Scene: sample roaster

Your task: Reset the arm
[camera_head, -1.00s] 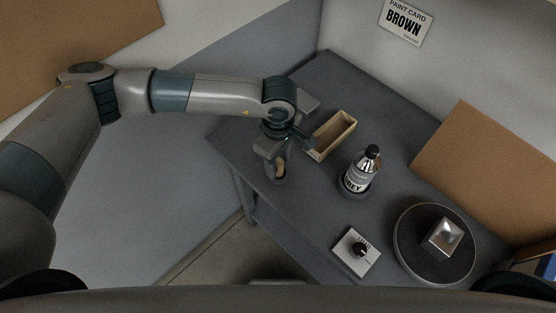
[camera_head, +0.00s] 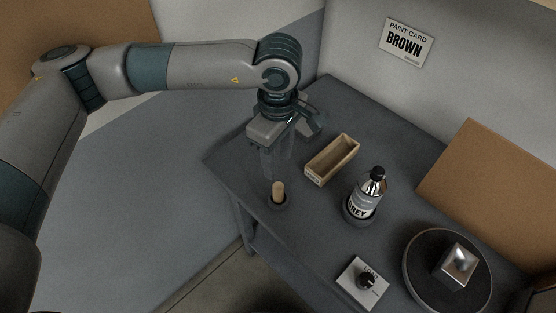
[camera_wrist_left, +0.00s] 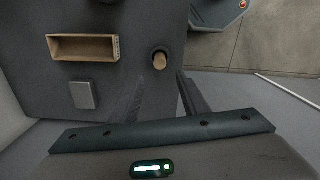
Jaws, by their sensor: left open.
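My left arm comes in from the left, and my left gripper (camera_head: 274,168) points down above the near left part of the dark table. It is open and empty, its fingers spread. Below it, a short tan wooden peg (camera_head: 278,192) stands in a round dark holder (camera_head: 279,204). In the left wrist view the peg (camera_wrist_left: 159,61) shows end-on beyond the two fingers (camera_wrist_left: 164,88), apart from them. My right gripper is not in view.
A wooden tray (camera_head: 332,160), a grey paint bottle (camera_head: 366,195) in a dark holder, a dial box (camera_head: 363,284) and a round turntable (camera_head: 418,280) with a metallic block (camera_head: 457,263) stand on the table. A "PAINT CARD BROWN" sign (camera_head: 406,42) hangs on the wall.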

